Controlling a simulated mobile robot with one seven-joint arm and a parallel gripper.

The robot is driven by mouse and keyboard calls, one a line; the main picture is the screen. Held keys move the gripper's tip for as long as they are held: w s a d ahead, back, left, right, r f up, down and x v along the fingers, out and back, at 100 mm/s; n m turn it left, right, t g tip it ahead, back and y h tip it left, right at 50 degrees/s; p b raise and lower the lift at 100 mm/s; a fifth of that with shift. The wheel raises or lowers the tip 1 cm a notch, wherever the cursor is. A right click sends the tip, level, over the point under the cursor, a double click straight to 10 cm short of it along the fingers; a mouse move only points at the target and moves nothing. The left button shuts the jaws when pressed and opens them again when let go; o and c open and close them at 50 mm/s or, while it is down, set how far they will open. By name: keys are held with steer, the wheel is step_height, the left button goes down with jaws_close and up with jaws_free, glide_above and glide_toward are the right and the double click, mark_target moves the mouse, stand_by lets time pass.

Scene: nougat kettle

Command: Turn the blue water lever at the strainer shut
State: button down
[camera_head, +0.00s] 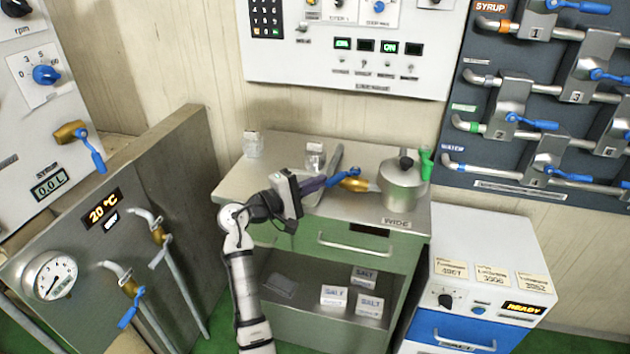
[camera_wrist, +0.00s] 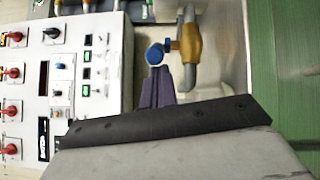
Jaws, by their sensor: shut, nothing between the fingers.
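A steel pot (camera_head: 402,185) with a black knob stands on the green cabinet. A brass valve (camera_head: 354,184) joins its left side, with a blue lever (camera_head: 344,174) reaching left from it. In the wrist view the brass valve (camera_wrist: 191,45) and the round end of the blue lever (camera_wrist: 154,53) show just beyond my fingertips. My gripper (camera_head: 322,183) is shut and empty, its dark purple fingers also in the wrist view (camera_wrist: 168,85). The fingertips are close to the lever's end; I cannot tell whether they touch.
The cabinet top (camera_head: 290,145) bears a clear jar (camera_head: 253,144) and another jar (camera_head: 315,158) behind my gripper. A left panel has another blue lever (camera_head: 131,308). A dark pipe board (camera_head: 545,130) with blue levers hangs at right. A white unit (camera_head: 480,270) stands beside the cabinet.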

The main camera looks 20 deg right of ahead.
mark_target(330, 186)
steer(key=shift+s+d+n+t+p, duration=0.1)
steer(key=shift+s+n+t+p, duration=0.2)
steer(key=shift+s+n+t, duration=0.15)
steer(key=shift+s+d+r+n+t+y+p, duration=0.1)
steer(key=shift+s+d+n+t+y+p, duration=0.15)
steer(key=shift+s+n+t+y+p, duration=0.35)
steer(key=shift+s+d+r+n+t+y+p, duration=0.1)
steer(key=shift+s+d+n+t+y+p, duration=0.2)
steer(key=shift+s+t+p, duration=0.5)
steer(key=shift+s+d+f, duration=0.2)
steer(key=shift+s+d, duration=0.55)
steer(key=shift+s, duration=0.05)
steer(key=shift+s+d, duration=0.1)
steer(key=shift+d, duration=0.05)
steer(key=shift+f, duration=0.1)
